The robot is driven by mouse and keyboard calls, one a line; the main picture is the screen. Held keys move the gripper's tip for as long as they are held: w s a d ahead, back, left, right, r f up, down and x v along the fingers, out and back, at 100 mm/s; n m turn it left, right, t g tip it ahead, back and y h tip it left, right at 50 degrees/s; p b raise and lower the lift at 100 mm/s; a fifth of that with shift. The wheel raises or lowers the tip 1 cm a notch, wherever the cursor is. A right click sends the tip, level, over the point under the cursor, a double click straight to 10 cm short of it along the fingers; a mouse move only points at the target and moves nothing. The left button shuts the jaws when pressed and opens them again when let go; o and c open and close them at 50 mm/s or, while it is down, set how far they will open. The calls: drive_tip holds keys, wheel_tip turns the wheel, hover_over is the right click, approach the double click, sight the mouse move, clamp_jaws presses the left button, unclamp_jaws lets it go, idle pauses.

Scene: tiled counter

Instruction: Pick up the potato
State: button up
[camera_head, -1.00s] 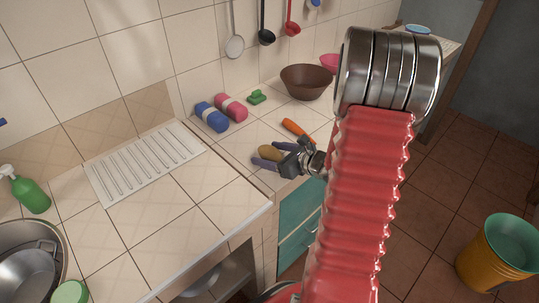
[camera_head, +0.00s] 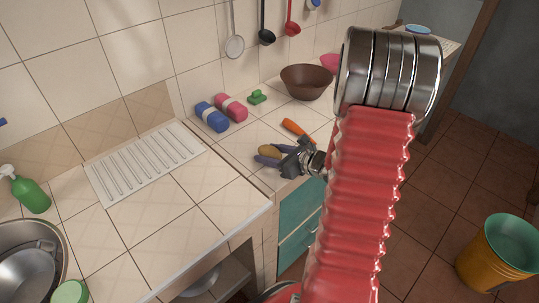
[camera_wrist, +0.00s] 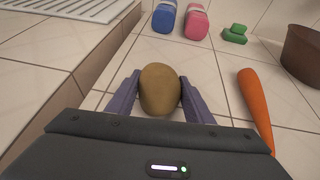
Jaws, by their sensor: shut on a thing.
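The potato (camera_wrist: 160,90) is brown and oval. In the wrist view it sits between the two purple fingers of my gripper (camera_wrist: 160,97), with a finger against each side. In the head view the potato (camera_head: 270,150) shows partly at the end of my gripper (camera_head: 270,155), over the tiled counter near its front edge. My gripper is shut on the potato. I cannot tell whether the potato is clear of the tiles.
An orange carrot (camera_wrist: 256,108) lies to the right of the potato. Blue (camera_head: 212,117) and pink (camera_head: 231,107) rolls, a green item (camera_head: 257,97) and a brown bowl (camera_head: 306,82) stand farther back. A raised counter with a drainboard (camera_head: 147,162) is at left.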

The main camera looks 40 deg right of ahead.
sight(270, 148)
drive_tip(key=shift+r, duration=0.1)
drive_tip(key=shift+r, duration=4.95)
